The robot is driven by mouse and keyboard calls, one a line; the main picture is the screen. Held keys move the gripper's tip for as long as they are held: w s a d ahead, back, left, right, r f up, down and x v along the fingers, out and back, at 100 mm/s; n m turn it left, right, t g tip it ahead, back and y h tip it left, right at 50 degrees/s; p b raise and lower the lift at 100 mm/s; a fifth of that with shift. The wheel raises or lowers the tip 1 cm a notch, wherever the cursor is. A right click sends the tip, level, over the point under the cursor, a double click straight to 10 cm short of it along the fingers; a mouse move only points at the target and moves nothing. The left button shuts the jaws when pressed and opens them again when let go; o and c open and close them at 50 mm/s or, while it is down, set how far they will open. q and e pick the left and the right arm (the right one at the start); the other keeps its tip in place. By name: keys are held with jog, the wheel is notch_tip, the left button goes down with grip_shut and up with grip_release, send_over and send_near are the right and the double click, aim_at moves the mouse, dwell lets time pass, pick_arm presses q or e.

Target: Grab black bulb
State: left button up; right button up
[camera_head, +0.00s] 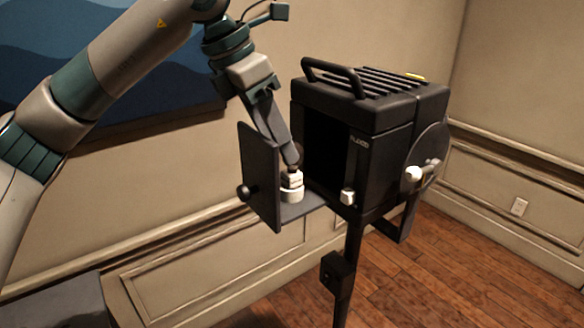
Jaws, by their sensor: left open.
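My left gripper (289,158) points down at the white socket (292,194) on the pulled-out tray of a black lamp housing (368,112). A small dark rounded shape, likely the black bulb (294,156), shows at the fingertips just above the socket. The fingers cover much of it, so its outline is unclear. My gripper is open, with its tips around or beside this shape; I cannot tell if they touch it. My right gripper is not in view.
The tray's upright black front plate (260,178) with a knob stands close left of the gripper. The housing's dark opening is to the right. A thin stand (345,268) holds the housing above the wooden floor (455,275). The wall with a blue picture (120,60) is behind.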

aim_at(288, 168)
pick_arm(q)
jog(key=shift+d+f+p, duration=0.25)
jog(key=shift+f+p, duration=0.05)
jog(key=shift+f, duration=0.25)
jog(key=shift+p+x, duration=0.8)
jog(key=shift+x, duration=1.45)
jog(key=shift+w, duration=0.1)
jog(key=c, duration=1.1)
